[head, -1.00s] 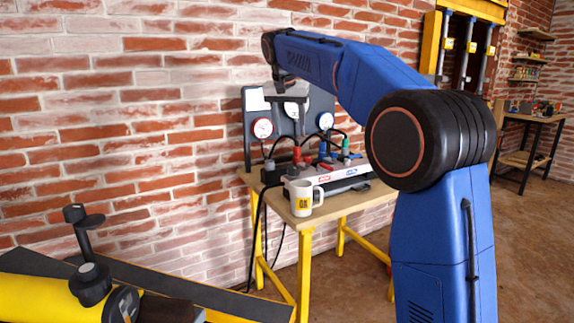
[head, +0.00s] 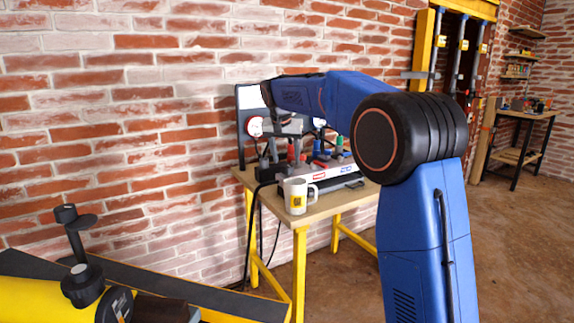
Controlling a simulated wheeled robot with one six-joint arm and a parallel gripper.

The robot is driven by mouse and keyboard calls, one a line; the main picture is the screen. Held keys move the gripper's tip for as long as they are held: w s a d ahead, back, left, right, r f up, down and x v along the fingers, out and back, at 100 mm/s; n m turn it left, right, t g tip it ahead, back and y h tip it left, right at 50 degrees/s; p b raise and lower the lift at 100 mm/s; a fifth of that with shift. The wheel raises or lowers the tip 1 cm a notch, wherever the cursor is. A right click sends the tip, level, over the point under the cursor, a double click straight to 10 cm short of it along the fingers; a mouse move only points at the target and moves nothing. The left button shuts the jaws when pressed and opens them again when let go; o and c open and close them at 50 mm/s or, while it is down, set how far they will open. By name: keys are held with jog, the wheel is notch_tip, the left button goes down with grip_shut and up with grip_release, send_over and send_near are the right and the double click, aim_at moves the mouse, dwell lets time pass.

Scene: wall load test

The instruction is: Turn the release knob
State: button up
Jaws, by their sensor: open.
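The pump unit (head: 318,174) is a low white and dark box on the small table, with red knobs (head: 293,151) and blue knobs (head: 317,149) on top. I cannot tell which of these is the release knob. My blue arm reaches in from the right, and my gripper (head: 288,132) hangs from its far end, open, in front of the gauge panel and just above the red knobs. The gripper is small and partly blends with the panel, so its gap to the knobs is unclear. It hides part of the panel.
A white mug (head: 295,197) stands at the table's front edge, close to the pump unit. A dark panel with a gauge (head: 254,126) stands behind, against the brick wall. Black hoses hang off the table's left side. A yellow-framed table (head: 298,229) carries all this. Open floor lies right.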

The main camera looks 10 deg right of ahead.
aim_at(287, 166)
jog(key=shift+x, duration=1.8)
jog(key=shift+c, duration=0.2)
jog(key=c, duration=1)
